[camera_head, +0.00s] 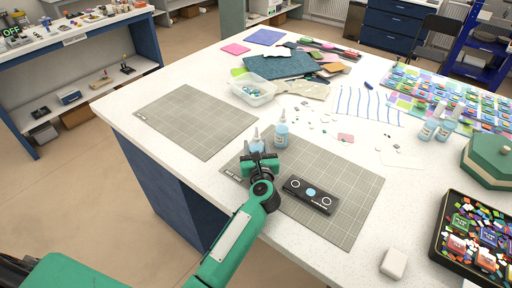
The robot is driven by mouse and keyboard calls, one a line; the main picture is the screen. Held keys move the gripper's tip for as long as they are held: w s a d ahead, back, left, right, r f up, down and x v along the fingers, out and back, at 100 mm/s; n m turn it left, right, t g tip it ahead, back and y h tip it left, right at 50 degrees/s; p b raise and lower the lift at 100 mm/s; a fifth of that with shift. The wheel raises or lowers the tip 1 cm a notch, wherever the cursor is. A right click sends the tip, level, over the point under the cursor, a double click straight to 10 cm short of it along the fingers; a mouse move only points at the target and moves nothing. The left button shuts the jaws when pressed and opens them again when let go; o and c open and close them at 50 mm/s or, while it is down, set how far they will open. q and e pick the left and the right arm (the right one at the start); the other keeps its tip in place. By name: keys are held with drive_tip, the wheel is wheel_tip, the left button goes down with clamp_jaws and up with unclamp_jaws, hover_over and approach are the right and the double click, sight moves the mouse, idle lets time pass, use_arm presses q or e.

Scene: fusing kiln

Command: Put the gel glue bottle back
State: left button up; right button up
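Two small bottles with pale-blue labels and pointed tips stand close together near the middle of the table. The left bottle (257,144) is directly at my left gripper (260,162), which hides its lower part. The other bottle (281,135) stands upright just to its right. I cannot tell whether the fingers are around the left bottle or just in front of it. Two similar bottles, one (428,130) beside the other (445,130), stand upright at the right. Labels are too small to read, so I cannot tell which is gel glue. My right gripper is not in view.
A black panel with white rings (311,195) lies on the right grey cutting mat (352,222). The left mat (190,118) is bare. A clear tub (253,90), glass sheets (281,66), a tile tray (441,236), a green-lidded box (489,157) and a white block (393,263) surround them.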

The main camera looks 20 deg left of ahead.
use_arm(q)
drive_tip(key=o, duration=0.3)
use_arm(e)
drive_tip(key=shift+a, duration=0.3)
use_arm(q)
drive_tip(key=shift+r, duration=0.15)
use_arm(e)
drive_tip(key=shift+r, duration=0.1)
use_arm(q)
drive_tip(key=shift+s+d, duration=0.1)
drive_tip(key=shift+s, duration=0.05)
drive_tip(key=v, duration=1)
drive_tip(key=shift+s, duration=0.15)
drive_tip(key=shift+s+d, duration=0.35)
drive_tip(key=shift+s, duration=0.3)
drive_tip(key=shift+r, duration=0.1)
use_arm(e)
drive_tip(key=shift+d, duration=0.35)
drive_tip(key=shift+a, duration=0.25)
